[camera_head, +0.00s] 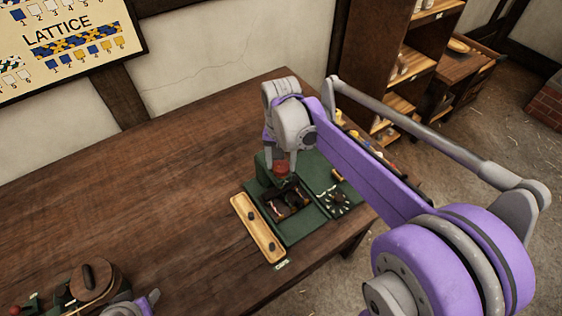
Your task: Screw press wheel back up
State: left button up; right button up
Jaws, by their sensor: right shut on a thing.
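The press is part of a dark green station (308,226) on the wooden table. Its small red-brown wheel (282,173) sits at the top, near the station's back left corner. My right gripper (281,163) points down from above and is shut on the wheel, with a finger on either side. The fingers and wrist hide part of the wheel, and the screw under it is too small to make out. A grey and purple part of my left arm shows at the bottom left edge. I cannot make out its fingers.
A light wooden tray (263,238) with dark round pieces lies along the station's left side. A dark dial (337,203) is on its right part. A brown round-lidded item (92,280) stands at the front left. The table's middle left (130,200) is clear.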

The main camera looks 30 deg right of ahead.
jog(key=n, duration=0.4)
jog(key=shift+n, duration=0.3)
jog(key=n, duration=0.9)
jog(key=shift+n, duration=1.9)
jog(key=o, duration=1.4)
jog(key=shift+c, duration=0.2)
jog(key=shift+r, duration=0.15)
